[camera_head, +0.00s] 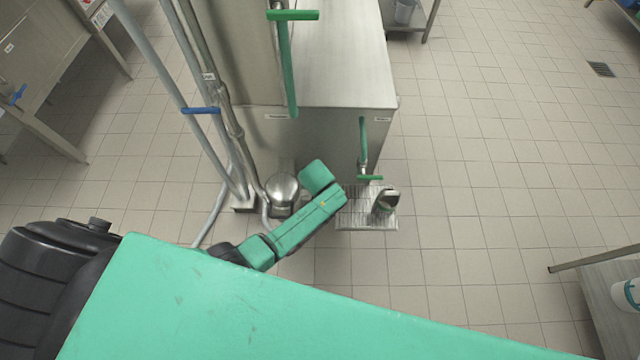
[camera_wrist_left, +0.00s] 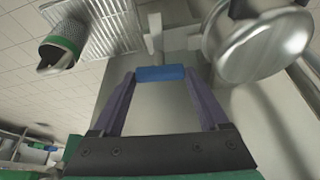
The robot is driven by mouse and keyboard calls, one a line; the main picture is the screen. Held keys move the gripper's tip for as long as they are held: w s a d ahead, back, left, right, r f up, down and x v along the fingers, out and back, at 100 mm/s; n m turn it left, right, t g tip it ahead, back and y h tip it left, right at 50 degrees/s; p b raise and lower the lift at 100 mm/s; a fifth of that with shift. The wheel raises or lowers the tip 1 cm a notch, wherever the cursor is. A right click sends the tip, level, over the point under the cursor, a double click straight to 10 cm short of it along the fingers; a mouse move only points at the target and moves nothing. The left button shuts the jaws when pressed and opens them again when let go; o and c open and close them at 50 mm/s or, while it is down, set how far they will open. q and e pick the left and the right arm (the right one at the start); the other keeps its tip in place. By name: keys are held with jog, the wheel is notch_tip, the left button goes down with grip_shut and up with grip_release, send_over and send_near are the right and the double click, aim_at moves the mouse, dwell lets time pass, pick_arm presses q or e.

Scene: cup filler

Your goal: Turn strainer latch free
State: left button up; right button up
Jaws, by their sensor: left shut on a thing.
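The strainer latch shows in the left wrist view as a short blue bar (camera_wrist_left: 160,73) on a pale metal stem. My left gripper (camera_wrist_left: 160,75) is shut on it, one dark finger at each end of the bar. A round shiny metal housing (camera_wrist_left: 262,42), which looks like the strainer, sits just right of the latch. In the head view the same rounded metal body (camera_head: 284,188) stands low by the machine's front, left of my green left arm. The arm hides the latch and my left fingertips there. My right gripper is not in view.
A steel machine (camera_head: 345,60) with green handles (camera_head: 290,75) stands behind the arm. A slotted drip tray (camera_head: 357,221) with a dark cup-like item (camera_head: 385,202) lies right of the arm. Pipes with a blue lever (camera_head: 201,110) rise at left. Tiled floor is open at right.

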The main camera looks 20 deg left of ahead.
pick_arm(q)
jog(key=shift+n+y, duration=0.3)
jog(key=shift+n, duration=0.3)
jog(key=o, duration=1.2)
jog(key=shift+o, duration=0.2)
jog(key=v, duration=1.4)
jog(key=shift+r+p, duration=0.3)
jog(key=shift+p, duration=0.15)
